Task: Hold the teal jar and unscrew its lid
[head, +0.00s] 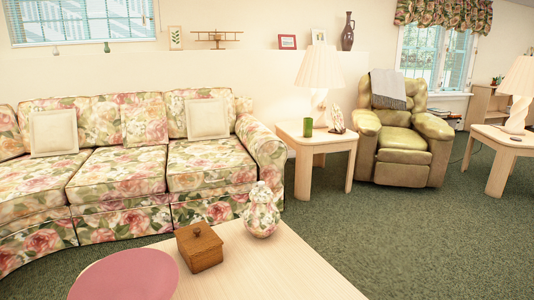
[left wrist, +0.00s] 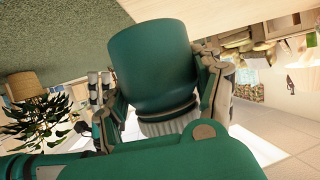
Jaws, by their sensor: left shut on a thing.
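The teal jar (left wrist: 152,50) fills the upper middle of the left wrist view, a smooth rounded cylinder. My left gripper (left wrist: 158,78) is shut on it, with a finger on each side of its body. A pale ribbed band, which looks like the lid (left wrist: 168,124), shows at the jar's lower end in the picture. It is partly hidden by a teal part in front, so I cannot tell how it sits. Neither the held jar nor my grippers show in the head view.
In the head view, a pale table (head: 285,268) holds a pink round object (head: 125,275), a brown lidded box (head: 200,248) and a floral jar (head: 261,212). A floral sofa (head: 120,180) stands behind. A green cup (head: 307,127) stands on a side table (head: 335,143).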

